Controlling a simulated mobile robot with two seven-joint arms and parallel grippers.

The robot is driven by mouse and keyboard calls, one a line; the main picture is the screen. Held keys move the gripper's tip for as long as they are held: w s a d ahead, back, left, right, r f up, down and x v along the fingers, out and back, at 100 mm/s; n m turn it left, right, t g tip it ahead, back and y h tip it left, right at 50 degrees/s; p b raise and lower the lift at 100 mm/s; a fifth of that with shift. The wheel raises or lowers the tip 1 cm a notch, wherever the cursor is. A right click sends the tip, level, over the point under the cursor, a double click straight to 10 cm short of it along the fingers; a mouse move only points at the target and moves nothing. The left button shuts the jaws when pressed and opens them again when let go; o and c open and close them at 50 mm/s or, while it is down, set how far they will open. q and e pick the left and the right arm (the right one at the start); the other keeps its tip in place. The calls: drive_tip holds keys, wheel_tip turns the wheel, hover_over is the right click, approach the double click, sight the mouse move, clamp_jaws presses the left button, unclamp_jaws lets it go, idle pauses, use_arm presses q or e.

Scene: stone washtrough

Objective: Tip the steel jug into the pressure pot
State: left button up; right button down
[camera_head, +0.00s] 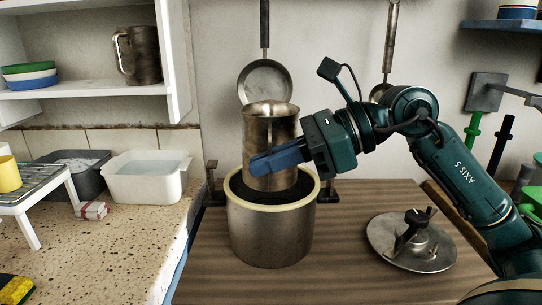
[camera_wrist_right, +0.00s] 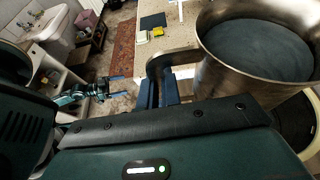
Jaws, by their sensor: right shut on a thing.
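The steel jug (camera_head: 270,122) is upright over the open mouth of the pressure pot (camera_head: 270,235). Its lower end overlaps the dark opening; I cannot tell whether it dips below the rim. My right gripper (camera_head: 275,160) is shut on the jug, its blue fingers across the jug's front. In the right wrist view the fingers (camera_wrist_right: 162,92) close at the jug's handle, and the jug (camera_wrist_right: 215,75) holds a grey-blue content. The pot's pale rim (camera_wrist_right: 302,105) shows below it. A small teal arm with blue fingers, seemingly my left gripper (camera_wrist_right: 118,84), is far off there; its jaws are unclear.
The pot's lid (camera_head: 405,250) lies on the wooden counter to the right. A white tub (camera_head: 145,180) and a wire rack (camera_head: 35,187) stand on the speckled counter at left. A pan (camera_head: 264,82) hangs behind the jug. Another metal jug (camera_head: 142,58) stands on the shelf.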

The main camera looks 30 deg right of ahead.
sight(272, 136)
drive_tip(key=shift+d+r+p, duration=0.1)
drive_tip(key=shift+r+p, duration=0.2)
drive_tip(key=shift+p, duration=0.85)
drive_tip(key=shift+r+m+p, duration=0.4)
drive_tip(key=shift+r+p, duration=0.25)
drive_tip(key=shift+p, duration=0.6)
drive_tip(key=shift+r+g+p, duration=0.25)
drive_tip(key=shift+g+p, duration=0.05)
drive_tip(key=shift+p, duration=0.1)
drive_tip(key=shift+r+m+y+p, duration=0.3)
drive_tip(key=shift+m+p, duration=0.1)
drive_tip(key=shift+p, duration=0.3)
use_arm(q)
drive_tip(key=shift+w+d+r+g+p, duration=0.2)
drive_tip(key=shift+d+r+g+p, duration=0.2)
drive_tip(key=shift+r+g, duration=0.15)
drive_tip(key=shift+w+d+r+g+p, duration=0.2)
drive_tip(key=shift+d+r+g+p, duration=0.2)
drive_tip(key=shift+r+g, duration=0.15)
use_arm(e)
drive_tip(key=shift+r+m+g, duration=0.3)
drive_tip(key=shift+r+g, duration=0.05)
drive_tip(key=shift+g, duration=0.05)
use_arm(q)
drive_tip(key=shift+s+f+m, duration=0.1)
drive_tip(key=shift+f+m, duration=0.1)
drive_tip(key=shift+m, duration=0.1)
drive_tip(key=shift+r, duration=0.25)
use_arm(e)
drive_tip(key=shift+r, duration=0.15)
